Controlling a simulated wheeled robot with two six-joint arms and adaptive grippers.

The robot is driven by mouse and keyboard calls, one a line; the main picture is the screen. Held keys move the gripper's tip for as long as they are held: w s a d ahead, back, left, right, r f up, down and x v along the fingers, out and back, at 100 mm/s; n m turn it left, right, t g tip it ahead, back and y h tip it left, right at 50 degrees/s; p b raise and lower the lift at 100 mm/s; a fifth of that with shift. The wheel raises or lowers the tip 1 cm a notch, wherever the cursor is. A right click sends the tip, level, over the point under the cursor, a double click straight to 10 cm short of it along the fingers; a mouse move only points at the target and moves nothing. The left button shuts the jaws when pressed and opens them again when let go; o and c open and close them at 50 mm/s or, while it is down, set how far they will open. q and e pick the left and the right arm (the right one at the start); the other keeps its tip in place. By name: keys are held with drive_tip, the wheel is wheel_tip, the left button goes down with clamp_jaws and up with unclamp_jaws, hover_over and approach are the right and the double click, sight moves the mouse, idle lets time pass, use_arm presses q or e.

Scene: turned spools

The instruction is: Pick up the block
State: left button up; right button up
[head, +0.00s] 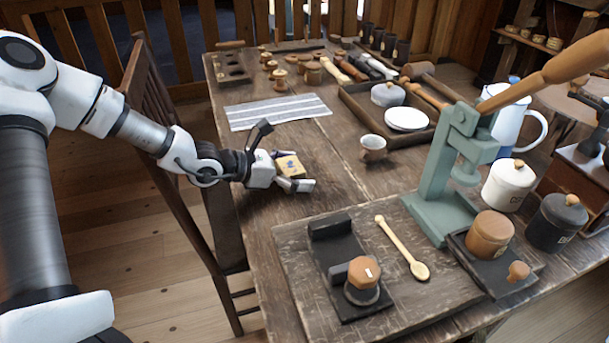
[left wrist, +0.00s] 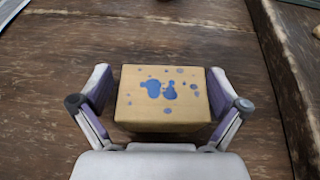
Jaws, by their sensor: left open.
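The block (head: 289,166) is a small pale wooden block with blue spots, on the dark wooden table near its left edge. In the left wrist view the block (left wrist: 163,97) sits between the fingers of my left gripper (left wrist: 160,98). The fingers stand on either side of it, with a narrow gap at each side. In the head view my left gripper (head: 280,160) is open, low over the table, with the block between its fingers. The block's underside is hidden. My right gripper is not in view.
A striped cloth (head: 277,111) lies behind the block, and a small cup (head: 373,147) stands to its right. A tray (head: 425,137) with a white dish is further right. A board (head: 290,262) with a green press (head: 447,175) lies in front. A chair (head: 165,130) is at the left.

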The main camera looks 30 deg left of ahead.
use_arm(q)
drive_tip(key=shift+w+d+f, duration=0.15)
drive_tip(key=shift+w+d, duration=0.1)
drive_tip(key=shift+w, duration=0.05)
drive_tip(key=shift+s+r, duration=0.25)
drive_tip(key=shift+c, duration=0.4)
drive_tip(key=shift+a, duration=0.1)
drive_tip(key=c, duration=1.1)
